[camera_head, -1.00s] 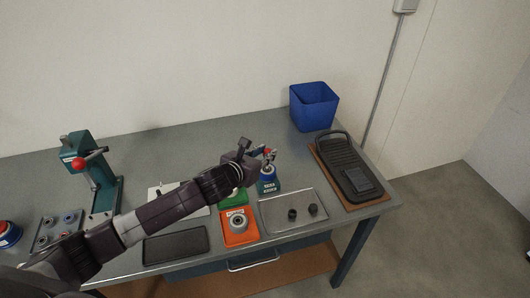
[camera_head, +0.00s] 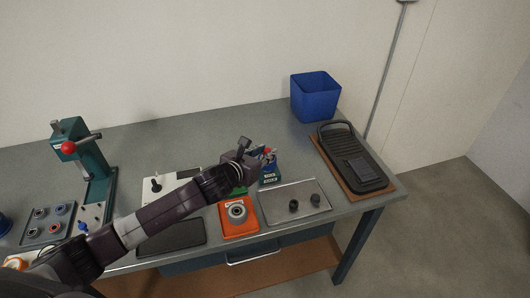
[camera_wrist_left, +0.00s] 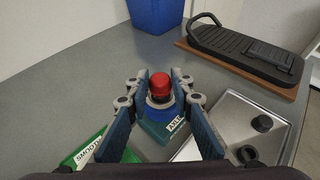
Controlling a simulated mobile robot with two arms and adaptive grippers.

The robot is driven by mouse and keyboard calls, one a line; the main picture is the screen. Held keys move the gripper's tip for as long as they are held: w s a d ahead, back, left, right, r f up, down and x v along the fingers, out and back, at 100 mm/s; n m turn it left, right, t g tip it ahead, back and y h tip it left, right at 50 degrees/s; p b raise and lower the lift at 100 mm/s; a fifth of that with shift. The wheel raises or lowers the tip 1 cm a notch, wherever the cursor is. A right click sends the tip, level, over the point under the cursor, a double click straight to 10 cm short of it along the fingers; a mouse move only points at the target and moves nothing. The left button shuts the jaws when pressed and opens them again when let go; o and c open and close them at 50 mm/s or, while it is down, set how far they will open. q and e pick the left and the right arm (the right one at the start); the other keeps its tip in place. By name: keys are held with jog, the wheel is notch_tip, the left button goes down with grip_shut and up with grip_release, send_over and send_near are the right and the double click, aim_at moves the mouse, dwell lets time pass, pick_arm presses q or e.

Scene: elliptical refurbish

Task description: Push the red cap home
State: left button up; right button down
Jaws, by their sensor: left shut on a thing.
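The red cap (camera_wrist_left: 159,84) sits upright on a blue round part (camera_wrist_left: 160,101) in the left wrist view. That part stands on a teal base labelled AXLE (camera_wrist_left: 160,128), which also shows in the head view (camera_head: 270,178). My left gripper (camera_wrist_left: 160,80) has its fingertips on both sides of the red cap and is shut on it. In the head view the left gripper (camera_head: 265,154) is over the base, and its fingers mostly hide the cap. I cannot tell whether a gap remains under the cap. My right gripper is not in view.
A metal tray (camera_head: 270,213) with two black parts lies in front, beside an orange tray (camera_head: 232,232) holding a ring. A green SMOOTH holder (camera_wrist_left: 90,150) is close by. A blue bin (camera_head: 315,98) and black board (camera_head: 352,165) stand right. A lever press (camera_head: 92,165) stands left.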

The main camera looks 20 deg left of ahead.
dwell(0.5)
pick_arm(q)
jog(key=shift+p, duration=0.4)
dwell(0.3)
jog(key=shift+s+f+b, duration=0.15)
jog(key=shift+f+b, duration=0.15)
jog(key=shift+f, duration=0.5)
dwell(0.8)
jog(key=o, duration=0.8)
